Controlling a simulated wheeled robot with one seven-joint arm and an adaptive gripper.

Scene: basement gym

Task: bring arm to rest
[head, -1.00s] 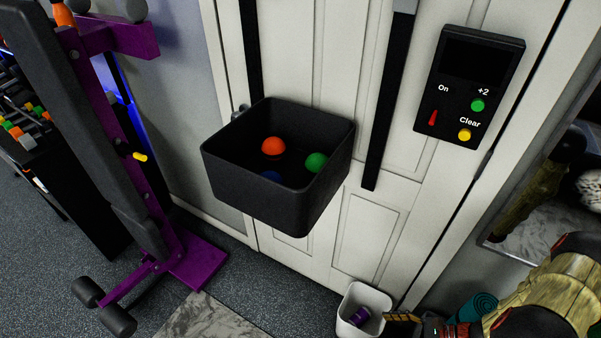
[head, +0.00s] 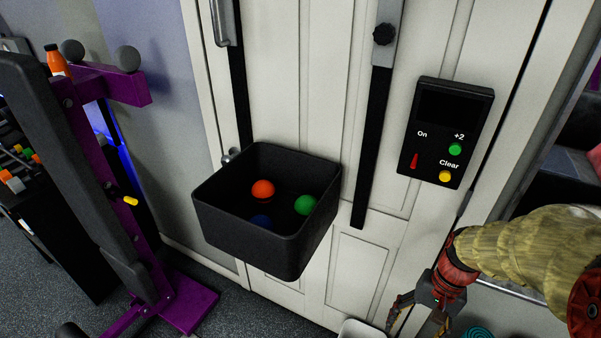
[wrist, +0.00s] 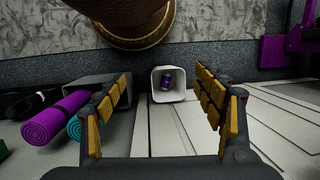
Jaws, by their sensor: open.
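My gripper (head: 420,312) hangs at the lower right of the head view, below the wall panel and in front of the white door. In the wrist view my gripper (wrist: 158,115) has its two yellow-padded fingers spread wide apart, with nothing between the tips. Beyond the fingers, a white bin (wrist: 155,73) with a purple can (wrist: 166,82) inside shows in the wrist view. The bin's rim (head: 362,327) also shows at the bottom edge of the head view, apart from my gripper.
A black box (head: 255,245) on the door holds a red, a green and a blue ball. A black panel (head: 470,105) with buttons is above my gripper. A purple gym bench (head: 185,305) stands left. Rolled purple (wrist: 55,117) and teal (wrist: 75,128) mats lie nearby.

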